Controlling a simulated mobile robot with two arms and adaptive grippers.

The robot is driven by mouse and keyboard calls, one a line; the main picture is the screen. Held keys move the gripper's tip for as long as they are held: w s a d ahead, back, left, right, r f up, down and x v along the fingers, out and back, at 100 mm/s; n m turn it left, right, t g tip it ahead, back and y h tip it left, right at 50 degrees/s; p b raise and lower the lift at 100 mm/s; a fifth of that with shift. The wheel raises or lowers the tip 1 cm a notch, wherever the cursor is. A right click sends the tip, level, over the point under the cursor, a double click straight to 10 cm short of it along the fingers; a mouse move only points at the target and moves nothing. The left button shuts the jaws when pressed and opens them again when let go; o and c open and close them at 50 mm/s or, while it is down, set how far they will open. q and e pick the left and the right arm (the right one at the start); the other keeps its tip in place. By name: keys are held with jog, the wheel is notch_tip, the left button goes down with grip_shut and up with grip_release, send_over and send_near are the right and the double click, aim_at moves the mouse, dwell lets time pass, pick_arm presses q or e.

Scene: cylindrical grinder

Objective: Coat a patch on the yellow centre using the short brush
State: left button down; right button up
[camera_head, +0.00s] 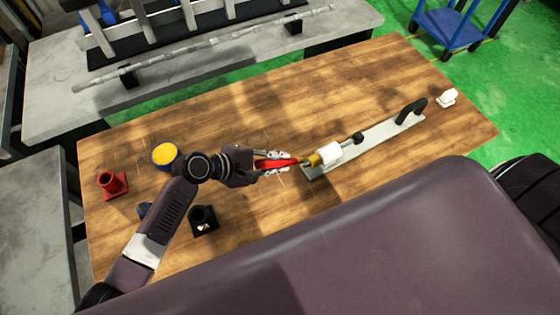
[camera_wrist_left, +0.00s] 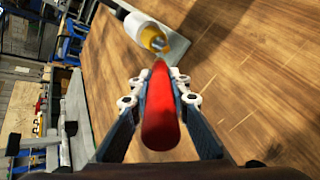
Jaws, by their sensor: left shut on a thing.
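My left gripper (camera_head: 273,163) is shut on the red handle of the short brush (camera_head: 281,163), above the wooden table. The left wrist view shows the red brush handle (camera_wrist_left: 160,108) between the two fingers (camera_wrist_left: 160,95), pointing at the yellow centre. The yellow centre (camera_head: 315,160) projects from a white cylinder (camera_head: 329,151) on a long grey plate. It also shows in the left wrist view (camera_wrist_left: 152,38). The brush's front end is close to the centre's tip; I cannot tell whether they touch. The bristles are not clearly visible. My right gripper is not in view.
A blue tin with yellow contents (camera_head: 165,155), a red holder (camera_head: 112,184) and a black holder (camera_head: 203,220) stand on the left of the table. The grey plate (camera_head: 380,138) carries a black handle (camera_head: 411,110). A small white object (camera_head: 447,97) lies far right. The back middle is clear.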

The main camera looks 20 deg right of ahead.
pick_arm(q)
jog(key=shift+s+a+p, duration=0.1)
jog(key=shift+a+p, duration=0.5)
jog(key=shift+a, duration=1.7)
jog(key=shift+s+a, duration=0.1)
jog(key=shift+a, duration=0.65)
jog(key=shift+s+a+p, duration=0.1)
jog(key=shift+a+p, duration=0.2)
jog(key=shift+a, duration=1.2)
